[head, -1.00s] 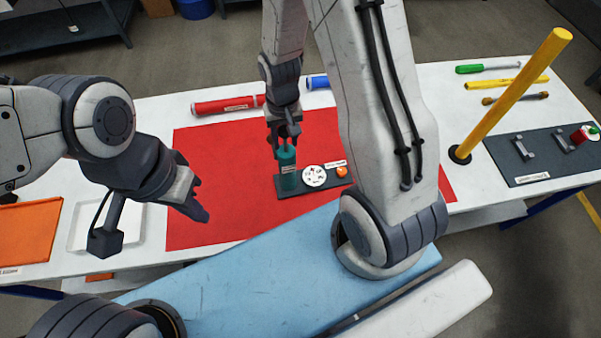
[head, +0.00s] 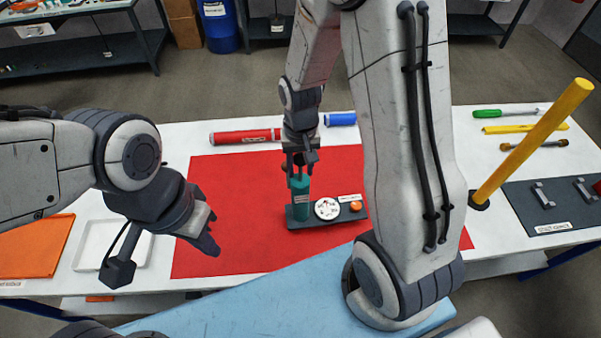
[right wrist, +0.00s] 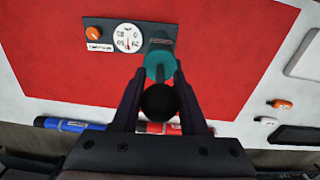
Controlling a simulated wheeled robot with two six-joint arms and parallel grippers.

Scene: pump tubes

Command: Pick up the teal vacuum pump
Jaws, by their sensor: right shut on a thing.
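The teal vacuum pump (head: 301,204) stands upright at the left end of a dark base plate (head: 328,218) over the red mat. The plate also carries a white dial (head: 326,208) and an orange knob (head: 355,206). My right gripper (head: 300,172) is shut on the pump's upper part from above. In the right wrist view the fingers (right wrist: 160,82) flank the top of the teal cylinder (right wrist: 158,62), with a black ball (right wrist: 160,101) between them. I cannot tell whether the base plate touches the mat. My left gripper (head: 210,232) hangs empty at the left, apart from the pump; its fingers overlap.
A red tube (head: 245,137) and a blue tube (head: 340,119) lie behind the red mat (head: 220,200). A yellow post (head: 535,140) rises at the right beside a dark board (head: 560,225). A white tray (head: 85,265) and an orange mat (head: 30,250) are at the left.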

